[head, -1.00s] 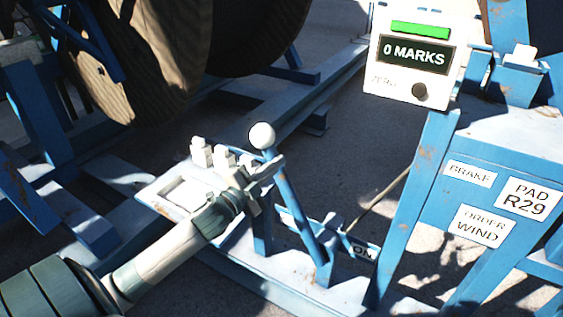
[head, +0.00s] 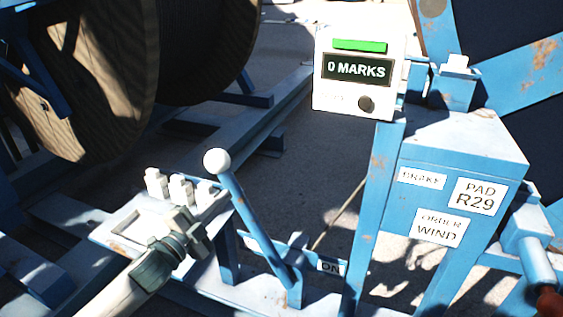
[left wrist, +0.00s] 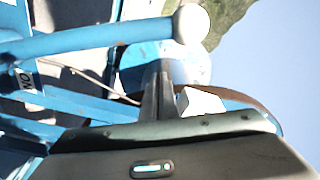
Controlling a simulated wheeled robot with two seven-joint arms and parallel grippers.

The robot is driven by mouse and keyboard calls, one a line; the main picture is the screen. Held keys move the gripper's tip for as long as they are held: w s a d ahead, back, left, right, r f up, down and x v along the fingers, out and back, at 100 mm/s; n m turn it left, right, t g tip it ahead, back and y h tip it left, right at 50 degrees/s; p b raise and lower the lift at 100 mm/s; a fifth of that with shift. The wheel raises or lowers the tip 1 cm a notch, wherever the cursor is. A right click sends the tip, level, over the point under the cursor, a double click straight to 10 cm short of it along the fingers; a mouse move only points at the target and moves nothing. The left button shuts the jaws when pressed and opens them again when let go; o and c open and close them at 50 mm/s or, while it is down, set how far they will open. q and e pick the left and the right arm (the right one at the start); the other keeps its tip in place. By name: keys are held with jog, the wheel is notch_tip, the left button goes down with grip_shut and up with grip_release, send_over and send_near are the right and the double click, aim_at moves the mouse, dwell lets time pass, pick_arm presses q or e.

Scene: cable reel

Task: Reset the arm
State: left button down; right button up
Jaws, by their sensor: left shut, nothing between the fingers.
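My left arm comes in from the lower left in the head view. Its gripper (head: 210,215) is shut and empty, above the pale bench and just left of the lever. The blue lever (head: 250,218) has a white ball knob (head: 217,161) and leans up to the left, its foot by an "ON" label (head: 330,267). In the left wrist view the shut fingers (left wrist: 160,85) point up the picture, with the white knob (left wrist: 192,24) just beyond them and the blue lever (left wrist: 90,38) across the upper left.
A counter box (head: 358,75) reads "0 MARKS" with a green bar on top. A blue cabinet (head: 465,150) carries labels BRAKE, PAD R29 and ORDER WIND. Small white blocks (head: 180,190) stand on the bench. A large cable reel (head: 75,80) stands at the upper left.

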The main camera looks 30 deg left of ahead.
pick_arm(q)
jog(key=shift+f, duration=0.1)
jog(key=s+a+f+n+g+y, duration=0.1)
jog(key=a+f+n+g, duration=0.1)
jog(key=f, duration=1)
jog(key=a+f+n+g+y, duration=0.1)
jog(key=a+f+n+g, duration=0.1)
jog(key=f, duration=1)
jog(key=s+d+f+n+g, duration=0.15)
jog(key=s+f, duration=0.25)
jog(key=f, duration=0.6)
jog(key=s+d+f+n+g, duration=0.1)
jog(key=s+f+n+g, duration=0.2)
jog(key=f, duration=0.6)
jog(key=s+d+f+g, duration=0.2)
jog(key=s+d+f, duration=0.2)
jog(key=s+f, duration=0.4)
jog(key=s+d+f+n+g, duration=0.1)
jog(key=s+d+f+g, duration=0.1)
jog(key=s+d+f, duration=0.45)
jog(key=s+d+f+g, duration=0.2)
jog(key=s+f, duration=0.8)
jog(key=s+d+f+g+h, duration=0.1)
jog(key=s+d+f, duration=0.4)
jog(key=s, duration=0.7)
jog(key=d+n+g, duration=0.1)
jog(key=d, duration=0.1)
jog(key=shift+d, duration=0.4)
